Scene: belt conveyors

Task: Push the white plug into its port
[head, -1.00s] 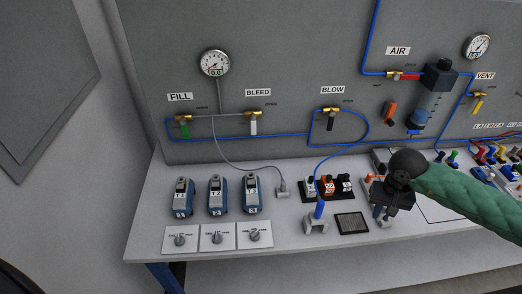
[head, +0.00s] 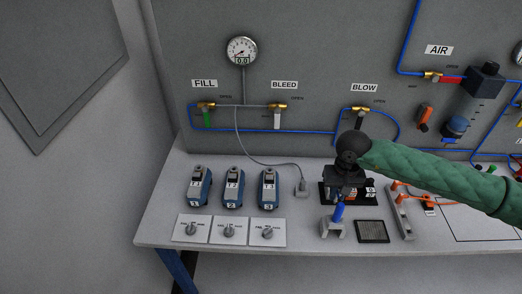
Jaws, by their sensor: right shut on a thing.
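My right gripper (head: 342,190) is low over the left part of the black rack (head: 325,197). Its arm and wrist cover most of the rack. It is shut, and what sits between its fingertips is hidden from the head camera. The white plug stood at the rack's left end, right where the gripper is now, and cannot be seen apart from it. An orange plug (head: 351,194) in the rack shows beside the fingers. Which port belongs to the white plug cannot be told. My left gripper is not in view.
A blue nozzle (head: 338,212) stands in a grey holder (head: 333,229) just in front of the gripper. A dark square pad (head: 373,231) and a grey slotted block (head: 401,212) lie to the right. Several blue-grey devices (head: 233,187) stand left. A panel with hoses rises behind.

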